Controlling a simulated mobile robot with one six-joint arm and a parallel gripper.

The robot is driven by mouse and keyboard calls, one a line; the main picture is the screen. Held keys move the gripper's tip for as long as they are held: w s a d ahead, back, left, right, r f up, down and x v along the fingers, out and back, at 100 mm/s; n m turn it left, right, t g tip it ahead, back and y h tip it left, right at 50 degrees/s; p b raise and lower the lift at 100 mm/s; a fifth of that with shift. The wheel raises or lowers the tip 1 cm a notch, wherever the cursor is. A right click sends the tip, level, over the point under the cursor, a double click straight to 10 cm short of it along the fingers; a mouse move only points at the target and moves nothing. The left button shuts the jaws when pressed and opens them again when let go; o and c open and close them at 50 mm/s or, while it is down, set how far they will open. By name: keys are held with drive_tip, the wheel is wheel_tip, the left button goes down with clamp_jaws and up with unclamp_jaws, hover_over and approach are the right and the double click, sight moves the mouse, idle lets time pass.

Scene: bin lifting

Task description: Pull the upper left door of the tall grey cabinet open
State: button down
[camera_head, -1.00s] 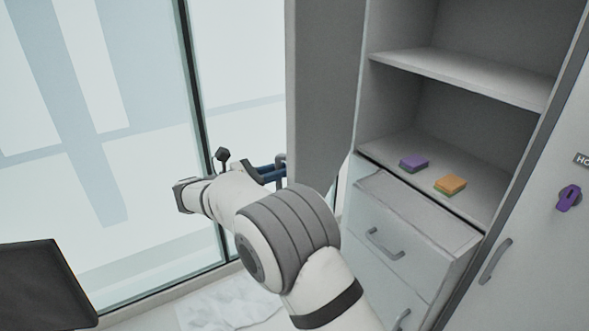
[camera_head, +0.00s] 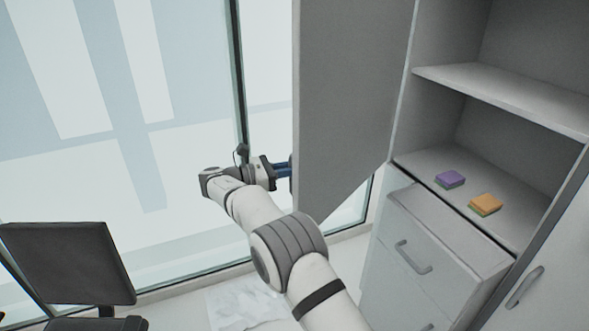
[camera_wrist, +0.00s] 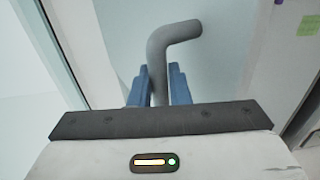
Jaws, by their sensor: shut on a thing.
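The upper left door (camera_head: 345,95) of the tall grey cabinet (camera_head: 424,72) stands swung open to the left of the shelves. My gripper (camera_head: 284,169) is at the door's left edge, on its far side, and its tips are partly hidden there. In the wrist view my gripper (camera_wrist: 158,86) has its two blue fingers on either side of the grey bent door handle (camera_wrist: 172,38) and is shut on it. The handle is hidden behind the door in the head view.
Open shelves hold a purple sponge (camera_head: 450,179) and an orange sponge (camera_head: 485,204). Drawers (camera_head: 425,245) with grey handles sit below. A glass wall (camera_head: 160,150) runs behind and left of my arm. A dark chair (camera_head: 68,262) stands at the lower left. A crumpled white sheet (camera_head: 245,308) lies on the floor.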

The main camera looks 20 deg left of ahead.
drive_tip(key=shift+w, duration=0.1)
drive_tip(key=c, duration=1.4)
unclamp_jaws()
drive_tip(key=shift+d, duration=0.1)
drive_tip(key=b+v, duration=0.2)
drive_tip(key=v, duration=0.6)
drive_tip(key=shift+w, duration=0.1)
drive_tip(key=shift+c, duration=0.3)
